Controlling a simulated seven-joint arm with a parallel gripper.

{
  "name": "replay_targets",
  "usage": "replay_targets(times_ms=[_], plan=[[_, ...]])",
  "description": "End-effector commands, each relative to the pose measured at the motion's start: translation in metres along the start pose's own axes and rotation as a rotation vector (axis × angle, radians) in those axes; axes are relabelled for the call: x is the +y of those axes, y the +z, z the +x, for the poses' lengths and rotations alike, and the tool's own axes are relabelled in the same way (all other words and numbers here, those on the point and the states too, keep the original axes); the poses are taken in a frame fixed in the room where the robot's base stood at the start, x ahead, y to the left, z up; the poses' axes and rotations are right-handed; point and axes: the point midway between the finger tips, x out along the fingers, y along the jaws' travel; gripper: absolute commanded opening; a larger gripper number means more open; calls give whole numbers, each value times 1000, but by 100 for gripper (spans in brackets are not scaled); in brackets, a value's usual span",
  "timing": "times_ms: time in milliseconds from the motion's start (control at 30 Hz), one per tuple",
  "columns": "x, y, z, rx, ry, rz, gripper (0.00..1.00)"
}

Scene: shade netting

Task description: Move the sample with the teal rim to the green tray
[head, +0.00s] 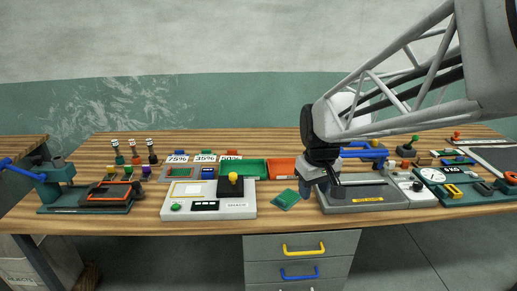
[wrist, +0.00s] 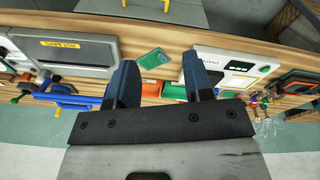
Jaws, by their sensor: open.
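A flat green sample (head: 286,199) with what looks like a teal rim lies tilted on the bare table, near the front edge. It also shows in the wrist view (wrist: 155,58), between and beyond my fingers. The green tray (head: 258,168) stands behind it and to the left, next to an orange tray (head: 282,168); the green tray is partly hidden by a finger in the wrist view (wrist: 174,91).
Swatches labelled 75%, 35% and 50% (head: 205,158) stand behind. Bare wood surrounds the sample.

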Motion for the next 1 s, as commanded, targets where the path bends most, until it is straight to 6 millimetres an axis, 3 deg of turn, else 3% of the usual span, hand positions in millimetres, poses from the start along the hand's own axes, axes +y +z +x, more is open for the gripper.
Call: replay_targets(times_ms=[467, 1000], plan=[[20, -108, 67, -52, -26, -191, 47], [34, -210, 171, -102, -62, -401, 47]])
